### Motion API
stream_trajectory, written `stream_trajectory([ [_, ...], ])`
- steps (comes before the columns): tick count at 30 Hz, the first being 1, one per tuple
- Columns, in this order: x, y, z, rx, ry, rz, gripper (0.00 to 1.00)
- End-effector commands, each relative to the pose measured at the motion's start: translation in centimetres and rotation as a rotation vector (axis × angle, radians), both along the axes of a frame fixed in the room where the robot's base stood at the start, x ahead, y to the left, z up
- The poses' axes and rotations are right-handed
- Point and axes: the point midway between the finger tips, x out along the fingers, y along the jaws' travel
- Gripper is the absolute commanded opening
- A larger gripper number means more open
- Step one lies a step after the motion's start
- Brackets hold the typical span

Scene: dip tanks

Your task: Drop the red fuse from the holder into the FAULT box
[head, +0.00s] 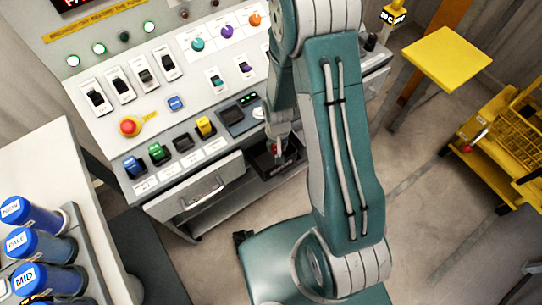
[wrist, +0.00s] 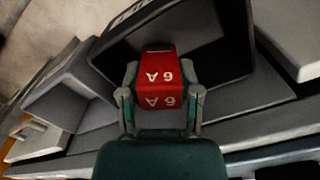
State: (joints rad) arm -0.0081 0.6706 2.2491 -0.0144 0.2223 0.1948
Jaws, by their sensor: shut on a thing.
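In the head view the fuse (head: 277,150) is a small red patch at the gripper's tip, largely hidden by the fingers. An open black box (head: 292,162) stands at the panel's lower right edge. The fuse is over its opening in both views; how deep it sits cannot be told. The box's wall also shows in the wrist view (wrist: 236,45), with cut-off pale lettering. The fuse holder row has blue, green and yellow fuses and a dark position (head: 182,143).
A drawer with a handle (head: 203,194) is left of the box. A red stop button (head: 129,126) and switches cover the panel. A yellow stool (head: 447,58) and yellow cart (head: 500,140) are at right, with open floor between.

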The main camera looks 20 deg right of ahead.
Motion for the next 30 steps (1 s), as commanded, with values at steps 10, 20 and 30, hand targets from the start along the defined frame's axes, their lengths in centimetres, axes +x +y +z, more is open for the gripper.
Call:
stream_trajectory([
  [10,0.0,-0.5,0.0,0.005,0.000,-0.002,0.85],
  [20,0.1,-0.2,1.0,0.002,-0.002,0.000,0.85],
  [30,0.2,-0.7,6.6,0.006,-0.005,-0.003,0.85],
])
